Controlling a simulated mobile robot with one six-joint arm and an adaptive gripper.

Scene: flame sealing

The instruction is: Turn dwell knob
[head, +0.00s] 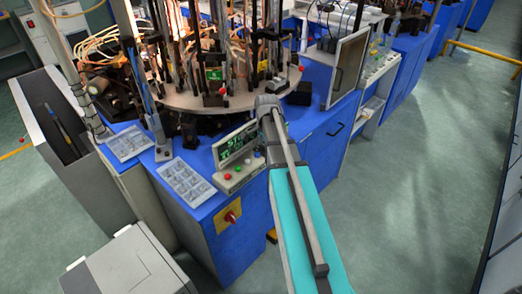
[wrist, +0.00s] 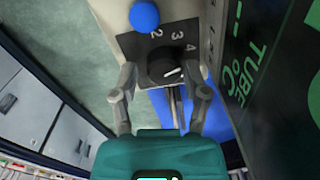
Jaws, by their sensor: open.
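The dwell knob (wrist: 163,66) is black and round, with a white pointer line. It sits on a black dial plate (wrist: 133,46) where the numerals 2, 3 and 4 show. The pointer line points right and slightly up in the wrist view, on the side of the 4. My gripper (wrist: 167,78) is open, one finger on each side of the knob. Gaps show between the fingers and the knob; depth is hard to tell.
A blue button (wrist: 144,16) is beside the dial plate. A screen with green text (wrist: 250,75) stands close right. In the head view, the control panel (head: 237,176) has coloured buttons, and a red switch (head: 231,216) is on the cabinet front. The round machine table (head: 215,101) is behind.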

